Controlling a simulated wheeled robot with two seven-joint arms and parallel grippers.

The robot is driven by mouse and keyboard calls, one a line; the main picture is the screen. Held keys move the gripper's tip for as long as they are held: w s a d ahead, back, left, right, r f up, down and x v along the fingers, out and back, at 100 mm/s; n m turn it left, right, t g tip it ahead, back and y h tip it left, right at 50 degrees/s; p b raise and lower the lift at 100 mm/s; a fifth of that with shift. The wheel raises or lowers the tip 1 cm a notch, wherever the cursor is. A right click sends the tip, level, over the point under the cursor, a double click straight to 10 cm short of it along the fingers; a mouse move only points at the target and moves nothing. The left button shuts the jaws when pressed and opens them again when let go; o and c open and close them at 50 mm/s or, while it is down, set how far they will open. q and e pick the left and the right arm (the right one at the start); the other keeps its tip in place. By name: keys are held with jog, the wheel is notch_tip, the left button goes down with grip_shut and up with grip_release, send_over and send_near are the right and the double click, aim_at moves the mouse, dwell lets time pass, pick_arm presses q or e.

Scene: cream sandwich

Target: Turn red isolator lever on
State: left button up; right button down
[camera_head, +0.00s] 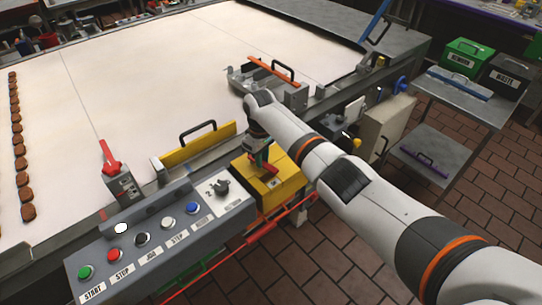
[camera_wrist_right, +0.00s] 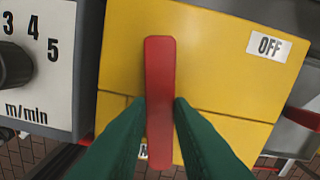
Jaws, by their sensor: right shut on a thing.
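The red isolator lever (camera_head: 266,168) is on the yellow box (camera_head: 288,192) at the right end of the control panel. In the right wrist view the lever (camera_wrist_right: 160,75) stands upright in the picture on the yellow face (camera_wrist_right: 215,75). A white label reading OFF (camera_wrist_right: 269,45) is to its upper right. Another label below is mostly hidden by the lever and fingers. My right gripper (camera_wrist_right: 160,108) has its green fingers shut on the lever's lower part, one on each side. In the head view my right gripper (camera_head: 257,151) is over the box. My left gripper is not in view.
The grey control panel (camera_head: 160,262) with several coloured buttons and a speed dial (camera_head: 221,186) is just left of the box. A second red lever (camera_head: 109,158) stands further left. A yellow guard with a handle (camera_head: 198,145) is behind. A red cord (camera_head: 225,262) runs in front.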

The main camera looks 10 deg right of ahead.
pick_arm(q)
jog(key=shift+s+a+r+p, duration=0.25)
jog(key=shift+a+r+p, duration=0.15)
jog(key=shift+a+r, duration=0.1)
pick_arm(e)
jog(key=shift+s+a+m, duration=0.2)
jog(key=shift+a+m, duration=0.15)
jog(key=shift+m, duration=0.75)
jog(key=c, duration=1.3)
grip_release()
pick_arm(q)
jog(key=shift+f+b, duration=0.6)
pick_arm(e)
notch_tip(320, 180, up, 12)
